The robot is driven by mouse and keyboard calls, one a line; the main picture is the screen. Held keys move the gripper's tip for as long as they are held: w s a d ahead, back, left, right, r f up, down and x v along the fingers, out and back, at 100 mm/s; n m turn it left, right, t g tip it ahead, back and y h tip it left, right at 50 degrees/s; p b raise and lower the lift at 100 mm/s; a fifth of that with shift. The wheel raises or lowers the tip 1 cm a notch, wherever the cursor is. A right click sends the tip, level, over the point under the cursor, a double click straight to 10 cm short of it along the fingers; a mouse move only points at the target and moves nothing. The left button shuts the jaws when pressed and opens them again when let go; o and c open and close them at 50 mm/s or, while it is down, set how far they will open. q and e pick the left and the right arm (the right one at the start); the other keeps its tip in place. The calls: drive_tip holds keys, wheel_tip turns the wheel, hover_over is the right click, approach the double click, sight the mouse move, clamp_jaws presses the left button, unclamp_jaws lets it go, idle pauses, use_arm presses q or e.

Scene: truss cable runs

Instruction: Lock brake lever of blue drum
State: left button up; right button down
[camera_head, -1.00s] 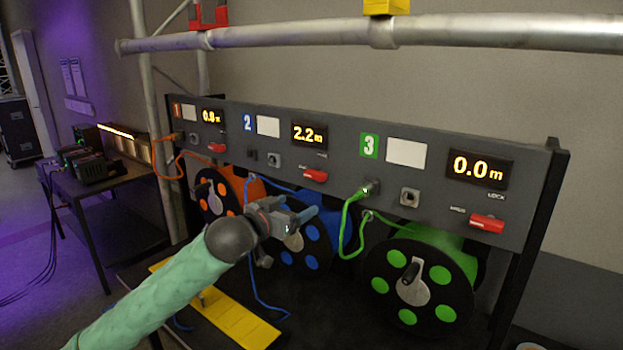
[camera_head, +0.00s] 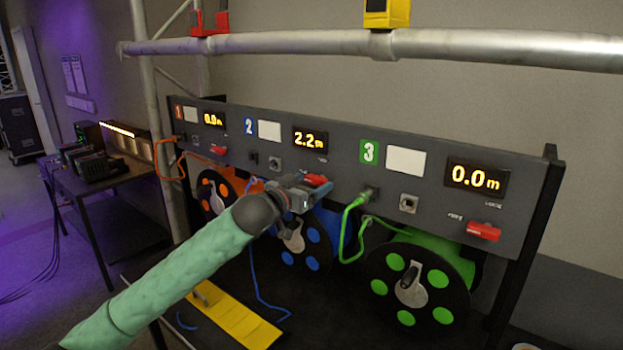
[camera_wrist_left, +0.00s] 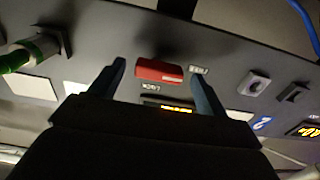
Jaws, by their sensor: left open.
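The blue drum (camera_head: 313,236) hangs below the panel's section 2, its lower front face showing in the head view. Its red brake lever (camera_head: 318,179) sits under the 2.2m display, partly covered by my left gripper (camera_head: 318,190). In the left wrist view the red lever (camera_wrist_left: 158,70) lies between the spread fingertips of my left gripper (camera_wrist_left: 160,76), with small labels to either side. The gripper is open, and the fingers do not close on the lever. Whether they touch it cannot be told. My right gripper is not in view.
The green drum (camera_head: 416,285) with its red lever (camera_head: 483,231) is to the right. A green cable plug (camera_head: 368,194) sticks out of the panel (camera_head: 340,160) near my gripper. A yellow plate (camera_head: 235,322) lies below. A metal truss tube (camera_head: 480,38) runs above.

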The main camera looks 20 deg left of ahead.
use_arm(q)
drive_tip(key=shift+w+d, duration=0.25)
drive_tip(key=shift+w, duration=0.2)
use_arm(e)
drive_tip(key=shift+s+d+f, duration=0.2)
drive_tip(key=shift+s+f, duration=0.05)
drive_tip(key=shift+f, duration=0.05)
use_arm(q)
drive_tip(key=c, duration=1)
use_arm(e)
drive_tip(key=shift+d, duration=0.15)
